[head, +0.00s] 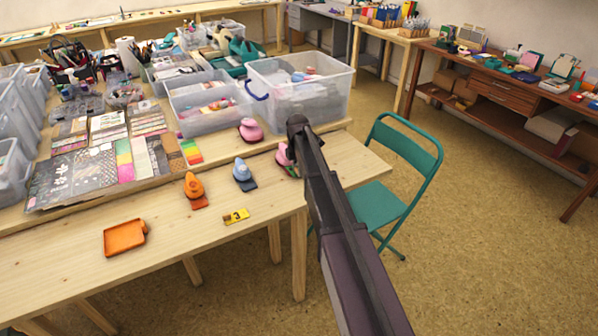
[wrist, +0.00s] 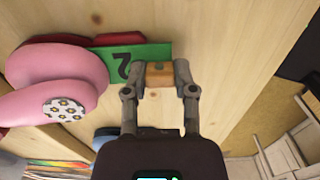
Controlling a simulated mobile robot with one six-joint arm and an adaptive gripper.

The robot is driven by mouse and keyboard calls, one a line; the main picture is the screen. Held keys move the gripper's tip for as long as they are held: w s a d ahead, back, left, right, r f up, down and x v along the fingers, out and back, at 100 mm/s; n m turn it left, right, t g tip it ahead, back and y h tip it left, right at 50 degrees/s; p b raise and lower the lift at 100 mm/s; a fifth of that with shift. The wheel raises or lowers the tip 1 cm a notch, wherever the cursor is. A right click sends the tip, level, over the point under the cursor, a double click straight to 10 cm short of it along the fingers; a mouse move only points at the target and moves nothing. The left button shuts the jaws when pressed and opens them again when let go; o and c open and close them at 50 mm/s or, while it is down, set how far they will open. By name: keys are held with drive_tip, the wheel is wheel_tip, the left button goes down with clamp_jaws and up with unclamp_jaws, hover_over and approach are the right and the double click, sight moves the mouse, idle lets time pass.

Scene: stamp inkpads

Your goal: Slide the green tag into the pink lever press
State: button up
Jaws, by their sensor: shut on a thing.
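The pink lever press (wrist: 55,85) fills the left of the wrist view, with a patterned disc on its lever. In the head view the pink lever press (head: 283,156) stands near the table's right end, partly behind my arm. The green tag (wrist: 120,62) bears a black 2 and has a wooden grip block. My gripper (wrist: 160,74) is shut on that block, one finger on each side. The tag's left end is hidden by the pink press; I cannot tell how deep it sits. A red plate (wrist: 122,39) shows beside the tag.
A blue press (head: 243,174), an orange press (head: 194,187), a yellow tag (head: 236,216) and an orange tray (head: 124,238) stand to the left. Another pink press (head: 250,130) and a clear bin (head: 300,100) are behind. A teal chair (head: 405,190) stands right of the table.

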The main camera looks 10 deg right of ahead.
drive_tip(key=shift+w+a, duration=0.15)
drive_tip(key=shift+w, duration=0.2)
idle(0.3)
drive_tip(key=o, duration=0.8)
drive_tip(key=shift+r, duration=0.1)
drive_tip(key=shift+r+p, duration=3.4)
drive_tip(key=shift+p, duration=0.15)
